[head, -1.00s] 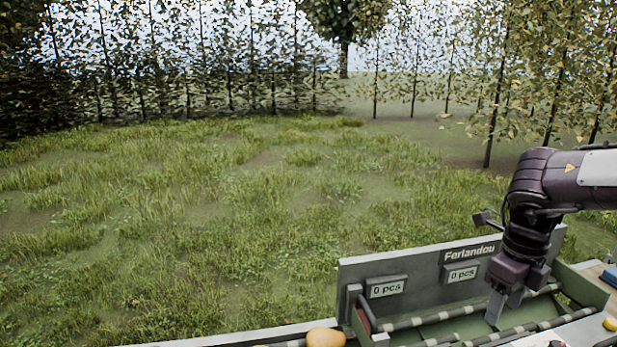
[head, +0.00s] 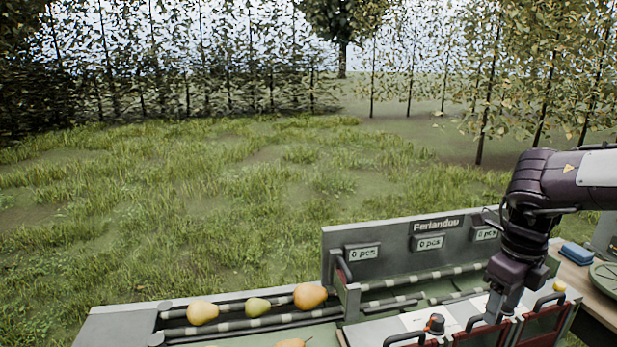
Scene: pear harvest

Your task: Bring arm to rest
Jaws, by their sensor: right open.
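My right arm comes in from the right edge, and its dark gripper (head: 497,304) points down over the sorting machine. Its fingers are open, with no fruit seen between them. The fingertips are close to the handles of the red crates (head: 541,324), and I cannot tell whether they touch anything. My left gripper is not in view.
Several pears (head: 202,312) lie on the roller conveyor (head: 235,325) at the lower left. A grey panel (head: 395,247) with count displays stands behind the rollers. A blue item (head: 576,253) lies on a wooden table (head: 568,272) at right. Grass beyond is open, with trees behind.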

